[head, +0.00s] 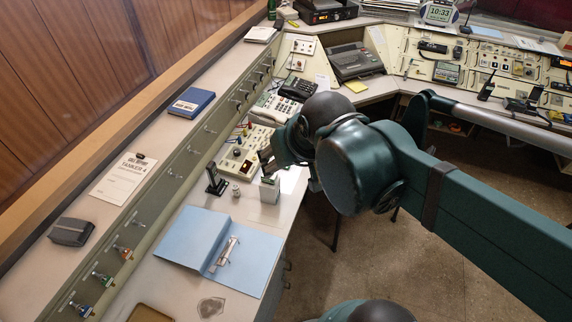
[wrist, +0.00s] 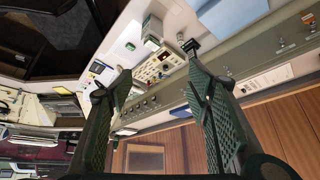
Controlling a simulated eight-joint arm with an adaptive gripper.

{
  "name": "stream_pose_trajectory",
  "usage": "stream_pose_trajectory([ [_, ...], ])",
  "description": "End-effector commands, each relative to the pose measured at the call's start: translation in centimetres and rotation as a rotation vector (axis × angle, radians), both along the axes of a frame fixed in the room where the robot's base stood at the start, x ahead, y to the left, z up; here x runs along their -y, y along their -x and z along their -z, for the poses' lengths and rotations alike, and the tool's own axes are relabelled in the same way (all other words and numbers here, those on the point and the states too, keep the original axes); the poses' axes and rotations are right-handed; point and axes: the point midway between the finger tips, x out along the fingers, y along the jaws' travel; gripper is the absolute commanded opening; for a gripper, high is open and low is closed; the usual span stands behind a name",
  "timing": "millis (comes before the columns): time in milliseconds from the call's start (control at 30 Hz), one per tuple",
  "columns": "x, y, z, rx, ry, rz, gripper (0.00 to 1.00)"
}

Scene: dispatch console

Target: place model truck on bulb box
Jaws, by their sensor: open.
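A small white box (head: 270,192), likely the bulb box, stands on the desk just below my gripper (head: 266,161) in the head view. It also shows in the wrist view (wrist: 153,26).
A black handset in a stand (head: 215,182) and a small jar (head: 236,190) stand left of the box. An open blue binder (head: 205,240) lies in front. The desk's right edge is close to the box.

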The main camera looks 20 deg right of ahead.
Motion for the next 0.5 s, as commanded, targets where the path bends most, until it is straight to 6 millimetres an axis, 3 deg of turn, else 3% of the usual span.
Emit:
stream_pose_trajectory([
  [200, -0.2, 1.6, -0.1, 0.041, 0.027, -0.045, 0.49],
  [500, -0.3, 2.0, -0.1, 0.056, 0.037, -0.06, 0.49],
])
